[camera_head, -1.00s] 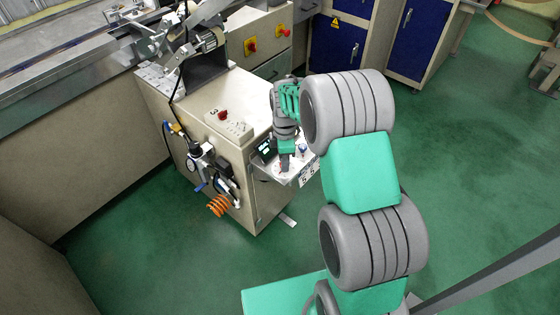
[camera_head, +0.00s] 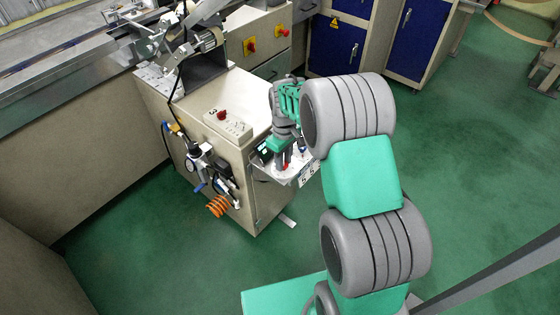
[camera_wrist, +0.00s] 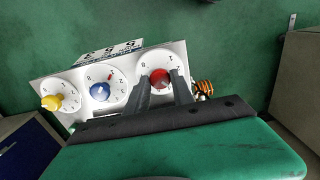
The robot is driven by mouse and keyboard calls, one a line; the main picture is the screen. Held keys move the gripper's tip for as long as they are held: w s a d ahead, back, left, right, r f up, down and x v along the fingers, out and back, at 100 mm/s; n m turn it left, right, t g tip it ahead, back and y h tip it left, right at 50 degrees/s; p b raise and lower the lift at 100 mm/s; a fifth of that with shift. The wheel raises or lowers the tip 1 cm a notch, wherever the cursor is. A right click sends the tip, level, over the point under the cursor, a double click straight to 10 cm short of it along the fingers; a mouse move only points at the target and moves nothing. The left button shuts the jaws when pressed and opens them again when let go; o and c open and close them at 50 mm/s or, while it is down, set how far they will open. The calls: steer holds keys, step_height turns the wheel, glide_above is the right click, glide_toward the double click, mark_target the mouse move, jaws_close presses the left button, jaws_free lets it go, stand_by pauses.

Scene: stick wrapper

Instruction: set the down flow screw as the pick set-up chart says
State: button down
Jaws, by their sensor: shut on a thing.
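A white panel (camera_wrist: 42,90) with three round dials shows in the wrist view, carrying a yellow knob (camera_wrist: 51,102), a blue knob (camera_wrist: 100,92) and a red knob (camera_wrist: 160,78). My gripper (camera_wrist: 162,76) has one finger on each side of the red knob and is shut on it. The pointer's exact reading on the red dial is partly hidden by the fingers. A white card (camera_wrist: 108,52) with large dark digits stands along the panel's far edge, turned over in this view. In the head view my gripper (camera_head: 284,162) is over the small shelf (camera_head: 268,172).
A beige machine cabinet (camera_head: 190,115) stands left of the shelf, with a red button (camera_head: 222,115) on top. An air regulator and an orange coiled hose (camera_head: 219,206) hang on its front. A small dark display (camera_head: 265,150) sits beside my gripper. Green floor is clear at the front left.

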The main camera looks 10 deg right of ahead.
steer(key=m, duration=0.6)
steer(key=shift+s+d+f+m, duration=0.1)
steer(key=shift+s+f+m, duration=0.15)
steer(key=shift+s+m, duration=0.05)
steer(key=m, duration=0.5)
steer(key=shift+m, duration=0.3)
steer(key=c, duration=1.5)
jaws_free()
steer(key=o, duration=0.4)
steer(key=shift+w+r, duration=0.1)
steer(key=shift+r, duration=0.1)
steer(key=shift+r, duration=0.1)
step_height(320, 180, up, 8)
steer(key=shift+f, duration=0.25)
